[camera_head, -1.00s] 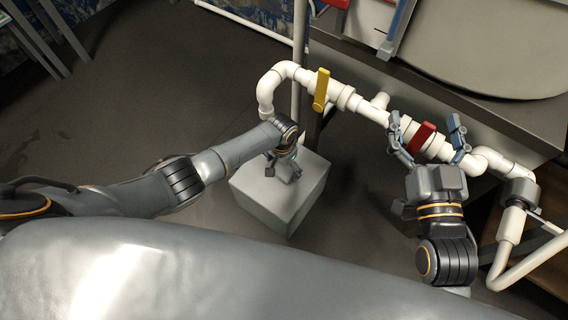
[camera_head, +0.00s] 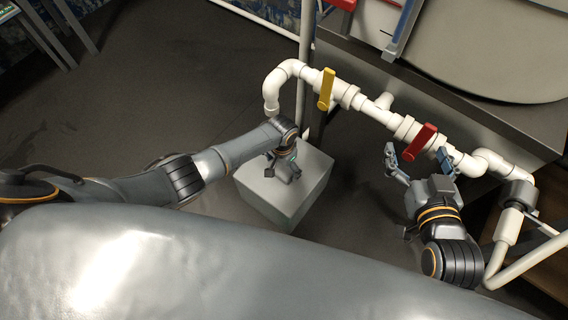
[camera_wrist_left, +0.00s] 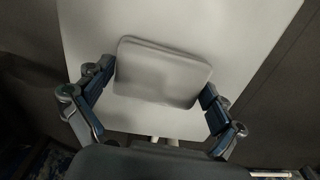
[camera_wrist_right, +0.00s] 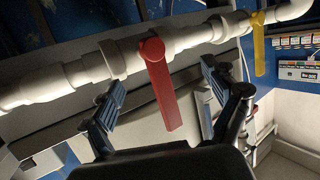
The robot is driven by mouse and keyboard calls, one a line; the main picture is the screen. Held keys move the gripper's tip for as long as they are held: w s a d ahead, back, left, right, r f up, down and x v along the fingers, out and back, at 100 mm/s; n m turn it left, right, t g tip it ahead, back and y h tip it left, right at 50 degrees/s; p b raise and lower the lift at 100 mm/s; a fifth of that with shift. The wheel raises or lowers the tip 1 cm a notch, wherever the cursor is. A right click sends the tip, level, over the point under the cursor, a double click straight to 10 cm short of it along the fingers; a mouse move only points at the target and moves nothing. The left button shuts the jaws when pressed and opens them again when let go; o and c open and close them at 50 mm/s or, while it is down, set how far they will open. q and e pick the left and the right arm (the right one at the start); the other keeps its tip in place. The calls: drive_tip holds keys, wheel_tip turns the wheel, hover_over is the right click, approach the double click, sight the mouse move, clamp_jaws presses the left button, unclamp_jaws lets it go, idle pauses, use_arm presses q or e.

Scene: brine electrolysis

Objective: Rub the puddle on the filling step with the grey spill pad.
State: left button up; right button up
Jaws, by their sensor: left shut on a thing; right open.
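The grey spill pad (camera_wrist_left: 163,72) is a pale rounded rectangle between the fingers of my left gripper (camera_wrist_left: 155,92), which is shut on it. In the left wrist view the pad lies over the pale top of the filling step (camera_wrist_left: 240,30); whether it touches cannot be told. In the head view my left gripper (camera_head: 284,163) is low over the block-shaped step (camera_head: 272,205), and the pad is mostly hidden by it. No puddle can be made out. My right gripper (camera_head: 417,162) is open and empty, just short of a red valve handle (camera_head: 420,142).
White pipework (camera_head: 375,118) with a yellow handle (camera_head: 326,89) and the red handle runs behind and right of the step. A grey upright post (camera_head: 304,70) stands behind the step. A grey bench (camera_head: 470,105) is at the back right. Dark floor left of the step is clear.

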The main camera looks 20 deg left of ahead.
sight(410, 160)
use_arm(q)
drive_tip(key=shift+s+a+f+p, duration=0.15)
drive_tip(key=shift+s+a+p, duration=0.2)
drive_tip(key=shift+s+a, duration=0.25)
use_arm(e)
drive_tip(key=shift+s+d+f+g, duration=0.2)
drive_tip(key=shift+s+f+g, duration=0.25)
drive_tip(key=shift+f, duration=0.25)
drive_tip(key=shift+s+d+f+g, duration=0.15)
drive_tip(key=shift+s+f+g, duration=0.15)
drive_tip(key=shift+f+g, duration=0.25)
use_arm(q)
drive_tip(key=shift+s+p, duration=0.2)
drive_tip(key=shift+p, duration=0.1)
drive_tip(key=shift+s+p, duration=0.55)
drive_tip(key=shift+p, duration=0.05)
use_arm(e)
drive_tip(key=s+d+f+g+h, duration=0.1)
drive_tip(key=s+d+f+g, duration=0.1)
drive_tip(key=s+f+g, duration=0.2)
drive_tip(key=shift+s+d+f+g+h, duration=0.4)
drive_tip(key=shift+s+f, duration=0.65)
drive_tip(key=shift+s, duration=0.3)
